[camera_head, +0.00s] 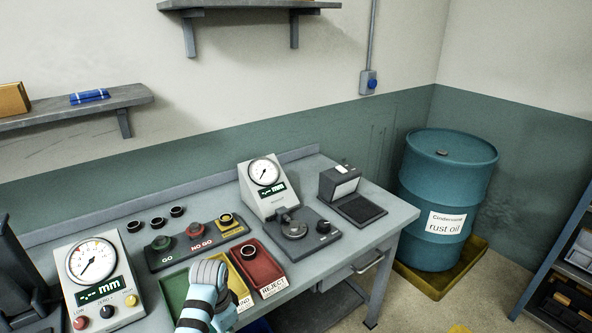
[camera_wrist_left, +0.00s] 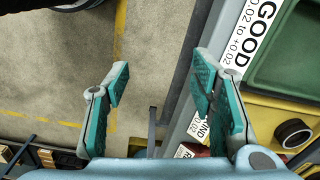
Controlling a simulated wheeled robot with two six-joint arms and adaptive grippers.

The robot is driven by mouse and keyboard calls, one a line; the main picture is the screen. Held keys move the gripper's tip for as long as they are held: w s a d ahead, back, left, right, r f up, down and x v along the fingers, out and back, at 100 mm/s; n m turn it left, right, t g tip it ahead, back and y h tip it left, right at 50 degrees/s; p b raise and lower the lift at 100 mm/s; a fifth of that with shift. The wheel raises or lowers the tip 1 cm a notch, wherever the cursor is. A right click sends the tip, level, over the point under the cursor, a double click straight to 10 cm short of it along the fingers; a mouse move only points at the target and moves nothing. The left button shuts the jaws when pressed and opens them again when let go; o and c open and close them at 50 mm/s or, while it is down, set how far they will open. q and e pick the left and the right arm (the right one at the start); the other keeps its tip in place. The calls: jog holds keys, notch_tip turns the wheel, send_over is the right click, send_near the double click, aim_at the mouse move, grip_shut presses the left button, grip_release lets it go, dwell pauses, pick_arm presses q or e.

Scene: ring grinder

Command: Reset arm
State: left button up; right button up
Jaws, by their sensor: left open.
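My left gripper (camera_wrist_left: 162,80) is open and empty in the left wrist view, its teal-padded fingers spread wide. Bare floor and the table's front edge show between and beside the fingers. My left arm, light blue and grey, comes up in front of the trays in the head view; its fingers cannot be made out there. The green tray (camera_wrist_left: 305,55) with the GOOD label lies right of the gripper. The yellow tray (camera_wrist_left: 262,112) beside it holds a dark ring (camera_wrist_left: 293,132). My right gripper is not in view.
On the workbench (camera_head: 385,225) stand dial gauges (camera_head: 92,262) (camera_head: 264,173), a GO/NO GO block (camera_head: 196,243), a red reject tray (camera_head: 268,262) with a dark ring, and a grey device (camera_head: 341,184). Three loose rings (camera_head: 158,222) lie behind. A blue barrel (camera_head: 440,190) stands right.

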pick_arm(q)
jog(key=s+a+f+n+b, duration=0.2)
jog(key=s+f, duration=0.9)
jog(key=f, duration=0.3)
jog(key=s+a+f+n+b, duration=0.1)
jog(key=s+a+f+n, duration=0.2)
jog(key=s+f, duration=0.9)
jog(key=s+a+f+n, duration=0.1)
jog(key=s+f, duration=0.2)
jog(key=s, duration=0.4)
jog(key=s+a+f+n+b, duration=0.1)
jog(key=s+a+f, duration=0.1)
jog(key=s+f, duration=0.2)
jog(key=s+a+f+n+t+b, duration=0.1)
jog(key=s+f, duration=0.2)
jog(key=s, duration=0.7)
jog(key=shift+a+f+y, duration=0.3)
jog(key=shift+a+y, duration=0.05)
jog(key=shift+y, duration=0.05)
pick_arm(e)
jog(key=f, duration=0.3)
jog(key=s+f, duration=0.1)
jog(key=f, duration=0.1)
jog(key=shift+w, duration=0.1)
